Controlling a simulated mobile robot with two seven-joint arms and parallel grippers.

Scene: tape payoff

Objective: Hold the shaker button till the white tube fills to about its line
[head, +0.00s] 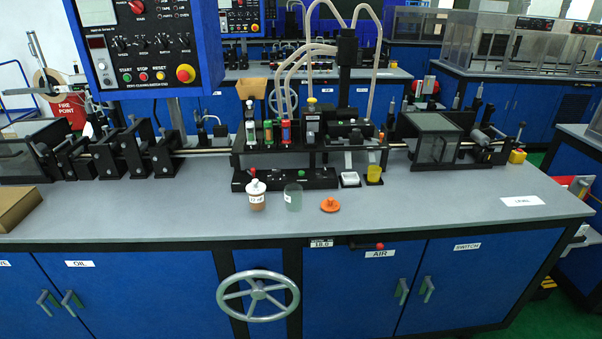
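Neither of my grippers is in the head view. A white tube-like part (250,126) stands upright at the left end of the black machine unit (290,158) on the grey bench. A green part (268,132) and a red part (286,131) stand to its right. Any fill line and the level in the white part are too small to make out. The black base (285,180) in front has small marks, and I cannot tell which is the shaker button. A tan hopper (251,88) sits above the white part.
A labelled brown jar (257,200) with a white lid, a clear greenish beaker (293,203) and an orange cap (329,205) stand near the bench front. A yellow cup (374,174) and white dish (350,179) sit behind. A control panel (150,50) hangs upper left. The front right bench is mostly clear.

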